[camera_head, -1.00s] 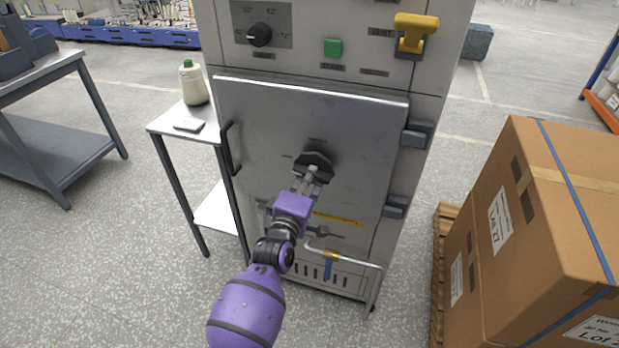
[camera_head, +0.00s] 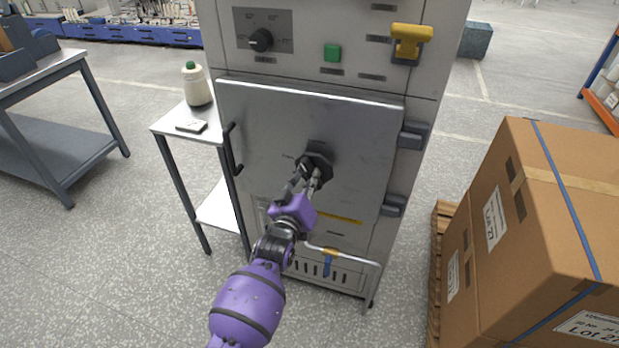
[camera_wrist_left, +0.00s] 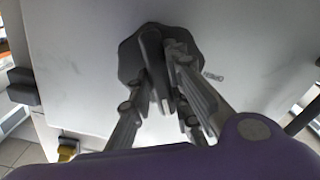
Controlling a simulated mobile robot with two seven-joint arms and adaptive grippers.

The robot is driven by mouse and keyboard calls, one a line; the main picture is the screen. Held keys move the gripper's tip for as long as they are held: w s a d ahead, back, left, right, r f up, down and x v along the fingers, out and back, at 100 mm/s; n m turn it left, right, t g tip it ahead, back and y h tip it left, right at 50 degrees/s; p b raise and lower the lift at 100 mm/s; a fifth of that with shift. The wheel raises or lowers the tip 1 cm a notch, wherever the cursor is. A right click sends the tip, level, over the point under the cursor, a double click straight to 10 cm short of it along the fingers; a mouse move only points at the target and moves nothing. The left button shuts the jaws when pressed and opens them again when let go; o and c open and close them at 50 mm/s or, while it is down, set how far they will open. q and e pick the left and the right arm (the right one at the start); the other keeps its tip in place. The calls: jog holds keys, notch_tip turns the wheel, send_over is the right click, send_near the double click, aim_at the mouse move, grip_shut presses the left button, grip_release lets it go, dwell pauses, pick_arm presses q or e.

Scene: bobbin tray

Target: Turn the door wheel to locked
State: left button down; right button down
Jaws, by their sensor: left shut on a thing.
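The door wheel (camera_head: 318,160) is a dark, lobed knob in the middle of the grey cabinet door (camera_head: 265,125). It also fills the upper middle of the left wrist view (camera_wrist_left: 131,60), with a raised dark bar across its face. My left gripper (camera_head: 312,176) reaches up from below and is shut on the wheel's bar, with a finger on each side of it. Small markings show beside the wheel, too small to read in the head view. The fingers hide part of the wheel. My right gripper is not in view.
A door handle (camera_head: 232,150) sticks out at the door's left edge, and hinges (camera_head: 415,135) at its right. A bent pipe (camera_head: 350,258) is low by my arm. A side table (camera_head: 172,122) stands left; a large carton (camera_head: 570,190) stands right.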

pick_arm(q)
jog(key=shift+m, duration=2.7)
jog(key=c, duration=1.6)
grip_release()
jog(key=shift+c, duration=0.2)
jog(key=v, duration=1.2)
